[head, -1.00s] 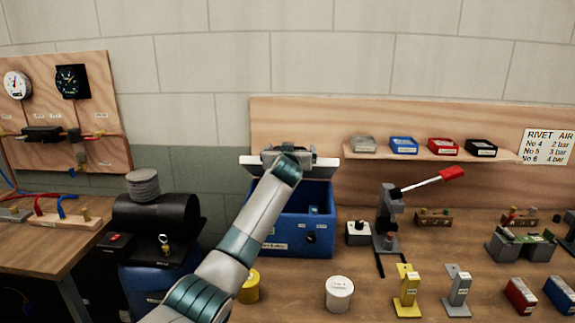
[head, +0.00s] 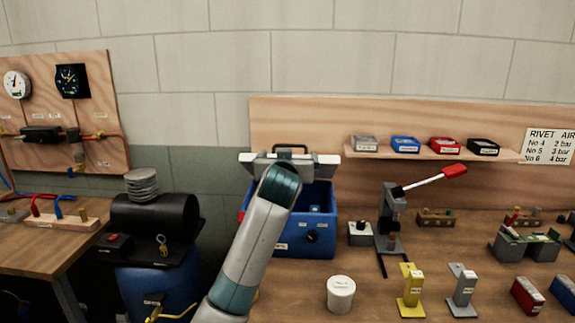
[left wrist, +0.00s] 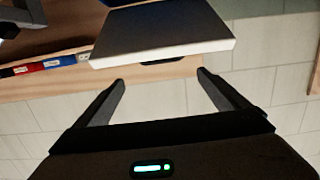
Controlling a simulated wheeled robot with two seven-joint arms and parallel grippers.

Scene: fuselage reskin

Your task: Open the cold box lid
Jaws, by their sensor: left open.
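The cold box (head: 305,243) is a blue box on the bench, and I can see into its inside. Its white lid (head: 326,166) stands raised at the back of the box, with a dark handle (head: 290,147) at its top edge. In the left wrist view the left gripper (left wrist: 161,77) is open and empty. The white lid (left wrist: 165,38) lies just beyond its fingertips, apart from them as far as I can tell. My right gripper is not in view.
A white tub (head: 340,294), a yellow stand (head: 410,290) and a grey stand (head: 461,290) are at the front right. A lever press (head: 390,225) stands right of the box. A shelf (head: 430,151) holds small trays. A black cylinder (head: 155,222) is at left.

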